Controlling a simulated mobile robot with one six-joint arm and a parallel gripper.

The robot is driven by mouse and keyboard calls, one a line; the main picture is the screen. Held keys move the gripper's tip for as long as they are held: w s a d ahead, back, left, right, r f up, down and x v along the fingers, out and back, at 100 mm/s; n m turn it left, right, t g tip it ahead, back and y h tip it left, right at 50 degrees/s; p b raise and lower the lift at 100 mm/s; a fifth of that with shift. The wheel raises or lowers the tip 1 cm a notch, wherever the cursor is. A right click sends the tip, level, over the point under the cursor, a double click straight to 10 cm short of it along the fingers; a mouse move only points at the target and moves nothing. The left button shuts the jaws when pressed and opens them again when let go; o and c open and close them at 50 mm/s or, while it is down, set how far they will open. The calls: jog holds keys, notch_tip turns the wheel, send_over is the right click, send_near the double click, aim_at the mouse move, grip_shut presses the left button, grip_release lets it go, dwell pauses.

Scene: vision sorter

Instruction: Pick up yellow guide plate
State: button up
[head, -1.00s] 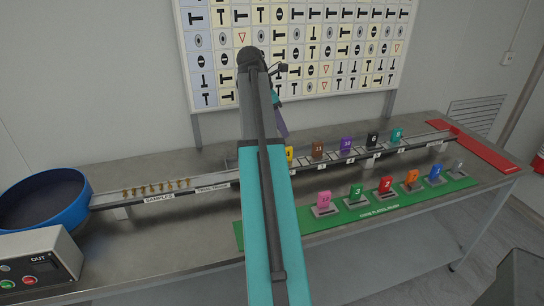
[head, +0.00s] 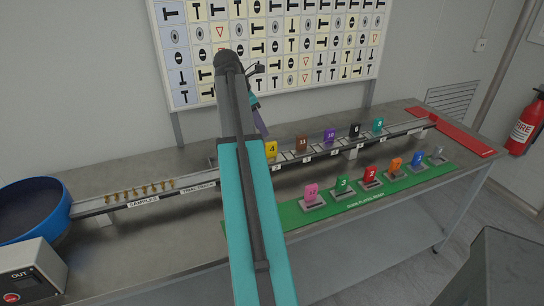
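The yellow guide plate (head: 270,150), marked 4, stands upright in the rail on the bench, just right of my arm. Its left edge is close to my arm's outline in this view. My arm rises from the bottom of the view and bends at the top; its far end shows only as a small dark part and a slim teal and purple piece (head: 258,117) above the yellow plate. My gripper's fingers are not clearly seen, so whether they are open or shut cannot be told.
Brown, purple, black and teal plates stand along the rail to the right. A green mat (head: 335,221) in front holds several plates in stands. A blue bowl (head: 60,190) and control box (head: 30,270) are at left. A red tray (head: 455,131) lies at right.

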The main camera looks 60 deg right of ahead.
aim_at(269, 143)
jog(key=shift+p+x, duration=0.35)
jog(key=shift+x, duration=2.5)
jog(key=shift+f, duration=0.1)
jog(key=shift+p+x, duration=0.85)
jog(key=shift+x, duration=1.65)
jog(key=shift+c, duration=0.2)
grip_shut()
